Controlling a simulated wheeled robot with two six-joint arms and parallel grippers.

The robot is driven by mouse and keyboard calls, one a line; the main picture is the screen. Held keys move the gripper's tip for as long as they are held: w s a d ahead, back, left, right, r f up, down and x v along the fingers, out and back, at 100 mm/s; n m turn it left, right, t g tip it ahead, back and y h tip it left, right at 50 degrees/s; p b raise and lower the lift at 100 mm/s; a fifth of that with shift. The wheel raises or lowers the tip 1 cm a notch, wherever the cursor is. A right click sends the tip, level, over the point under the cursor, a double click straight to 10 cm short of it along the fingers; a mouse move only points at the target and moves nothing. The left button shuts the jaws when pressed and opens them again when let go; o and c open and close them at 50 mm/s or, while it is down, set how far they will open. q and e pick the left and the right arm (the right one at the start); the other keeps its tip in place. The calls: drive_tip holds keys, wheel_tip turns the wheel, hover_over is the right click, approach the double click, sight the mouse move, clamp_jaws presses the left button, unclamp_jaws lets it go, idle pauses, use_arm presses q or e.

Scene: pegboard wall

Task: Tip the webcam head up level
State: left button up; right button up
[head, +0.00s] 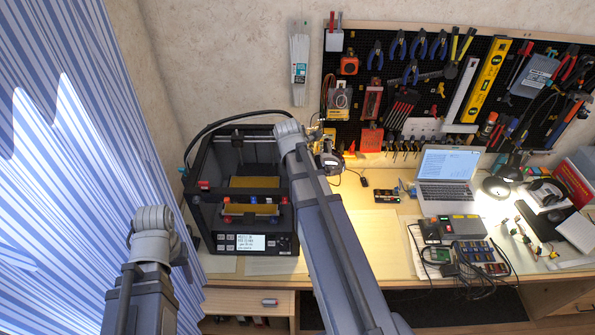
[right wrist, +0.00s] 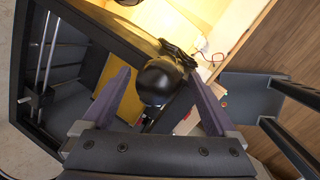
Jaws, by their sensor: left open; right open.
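The webcam head looks like a rounded, glossy black body (right wrist: 160,80) in the right wrist view, beside the printer frame. A dark rounded shape at the printer's upper right corner in the head view may be the same webcam; I cannot tell its tilt. My right gripper (right wrist: 162,76) is open, its two purple-grey fingers on either side of the webcam head. I cannot tell whether they touch it. In the head view my right arm covers most of that gripper. My left gripper (head: 179,247) is open and mostly hidden behind my left arm, at lower left.
A black 3D printer (head: 203,230) stands on the wooden desk (head: 345,240) close to my right arm. A laptop (head: 447,178), a lamp and small electronics fill the desk's right side. A tool pegboard (head: 400,80) hangs behind. A striped curtain (head: 75,150) is close on the left.

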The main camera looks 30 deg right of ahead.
drive_tip(key=p+v, duration=0.3)
drive_tip(key=v, duration=0.1)
drive_tip(key=shift+s+f+p, duration=0.1)
drive_tip(key=shift+s+p, duration=0.05)
drive_tip(key=shift+p, duration=0.15)
drive_tip(key=s+a, duration=0.7)
drive_tip(key=a, duration=0.2)
drive_tip(key=shift+f+b, duration=0.4)
drive_tip(key=s+a+f+m+g+y+b, duration=0.1)
drive_tip(key=s+a+f+m+b, duration=0.2)
drive_tip(key=a+f+m+b, duration=0.3)
drive_tip(key=s+a+f+m+g+b, duration=0.1)
drive_tip(key=s+a+f+m+b, duration=0.3)
drive_tip(key=a+f+b, duration=1.1)
wheel_tip(320, 180, down, 4)
drive_tip(key=m+b, duration=0.3)
drive_tip(key=shift+g+y, duration=0.3)
drive_tip(key=shift+y, duration=0.1)
